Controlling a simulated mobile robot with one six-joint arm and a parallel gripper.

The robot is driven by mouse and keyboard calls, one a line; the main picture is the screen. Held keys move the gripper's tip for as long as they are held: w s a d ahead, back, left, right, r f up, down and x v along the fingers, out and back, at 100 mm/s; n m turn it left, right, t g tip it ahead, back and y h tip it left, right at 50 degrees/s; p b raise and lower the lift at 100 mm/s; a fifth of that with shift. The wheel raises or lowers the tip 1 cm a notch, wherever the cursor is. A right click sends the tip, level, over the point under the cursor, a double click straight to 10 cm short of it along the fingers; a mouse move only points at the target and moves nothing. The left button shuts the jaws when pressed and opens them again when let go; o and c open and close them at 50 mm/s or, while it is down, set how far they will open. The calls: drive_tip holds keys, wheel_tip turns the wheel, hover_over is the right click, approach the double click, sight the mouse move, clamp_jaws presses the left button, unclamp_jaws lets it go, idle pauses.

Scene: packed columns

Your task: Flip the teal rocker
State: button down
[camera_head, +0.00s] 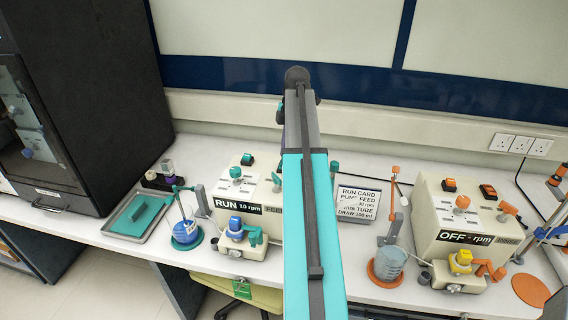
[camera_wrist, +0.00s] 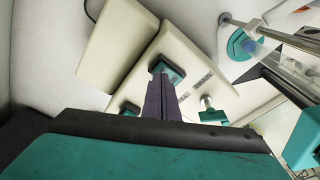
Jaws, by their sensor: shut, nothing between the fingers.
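In the head view, a small teal rocker (camera_head: 247,159) with a dark frame sits on top of the left cream pump (camera_head: 228,192), whose display reads RUN 10 rpm. In the wrist view, a teal rocker with a dark frame (camera_wrist: 174,74) lies right at the fingertips of my gripper (camera_wrist: 158,76). The fingers are together and empty, and they cover part of this rocker. Whether they touch it, I cannot tell. A second teal part (camera_wrist: 128,109) shows partly behind my wrist.
A teal knob (camera_wrist: 213,116) stands beside the fingers. A beaker of blue liquid (camera_head: 186,232) and a tray (camera_head: 138,214) stand left of the pump.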

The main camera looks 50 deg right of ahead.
drive_tip(key=shift+f, duration=0.7)
idle(0.7)
drive_tip(key=shift+r, duration=0.15)
wheel_tip(320, 180, up, 7)
drive_tip(key=p, duration=0.4)
idle(0.8)
idle(0.4)
